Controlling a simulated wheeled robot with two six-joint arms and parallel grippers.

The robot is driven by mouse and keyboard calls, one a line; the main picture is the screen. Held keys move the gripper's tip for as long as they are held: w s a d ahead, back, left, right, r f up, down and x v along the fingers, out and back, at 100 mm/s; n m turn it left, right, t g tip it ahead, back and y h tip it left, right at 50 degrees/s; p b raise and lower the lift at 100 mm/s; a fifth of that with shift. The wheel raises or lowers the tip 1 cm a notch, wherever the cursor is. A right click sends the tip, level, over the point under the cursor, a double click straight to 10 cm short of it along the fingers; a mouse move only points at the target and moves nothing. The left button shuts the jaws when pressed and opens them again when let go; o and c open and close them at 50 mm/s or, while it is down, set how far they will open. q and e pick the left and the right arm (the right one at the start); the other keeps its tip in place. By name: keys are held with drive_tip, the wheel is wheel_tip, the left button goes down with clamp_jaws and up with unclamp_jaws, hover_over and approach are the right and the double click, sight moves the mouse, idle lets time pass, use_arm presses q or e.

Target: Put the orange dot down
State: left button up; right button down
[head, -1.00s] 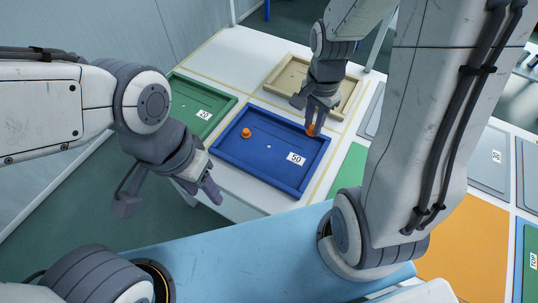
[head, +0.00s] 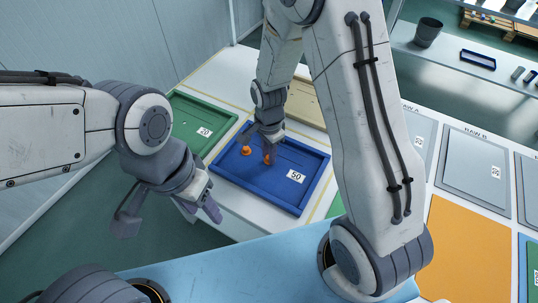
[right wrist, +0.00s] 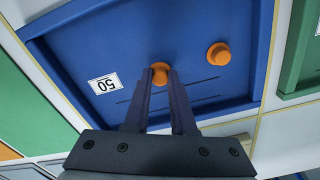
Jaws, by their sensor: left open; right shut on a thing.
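My right gripper (head: 267,150) is over the left half of the blue tray (head: 312,177), which is labelled 50. It is shut on an orange dot, a small knobbed piece, which shows between the fingertips in the right wrist view (right wrist: 160,72). The held dot is low over the tray floor; I cannot tell whether it touches. A second orange dot (head: 246,152) stands on the tray floor, left of the held one; in the right wrist view (right wrist: 218,54) it is to the right. My left gripper (head: 168,216) is open and empty, in front of the trays.
A green tray (head: 190,104) labelled 20 lies left of the blue tray. A beige tray (head: 307,105) is behind it, partly hidden by my right arm. Grey panels (head: 475,165) and an orange panel (head: 468,245) lie at the right. The blue tray's front right part is clear.

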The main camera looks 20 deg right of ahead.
drive_tip(key=shift+f, duration=0.65)
drive_tip(key=c, duration=0.7)
unclamp_jaws()
drive_tip(key=shift+f, duration=0.1)
wheel_tip(320, 180, up, 12)
drive_tip(key=s+a+r+n, duration=0.2)
drive_tip(key=s+n, duration=0.5)
drive_tip(key=s+a+r+n, duration=0.3)
drive_tip(key=s+n, duration=0.4)
drive_tip(key=s+a+r+n+y, duration=0.1)
drive_tip(key=s+a+r+n, duration=0.1)
drive_tip(key=s+n, duration=0.4)
drive_tip(key=shift+s+a+r+n, duration=0.25)
drive_tip(key=shift+s+a+n, duration=0.15)
drive_tip(key=shift+a+n, duration=0.1)
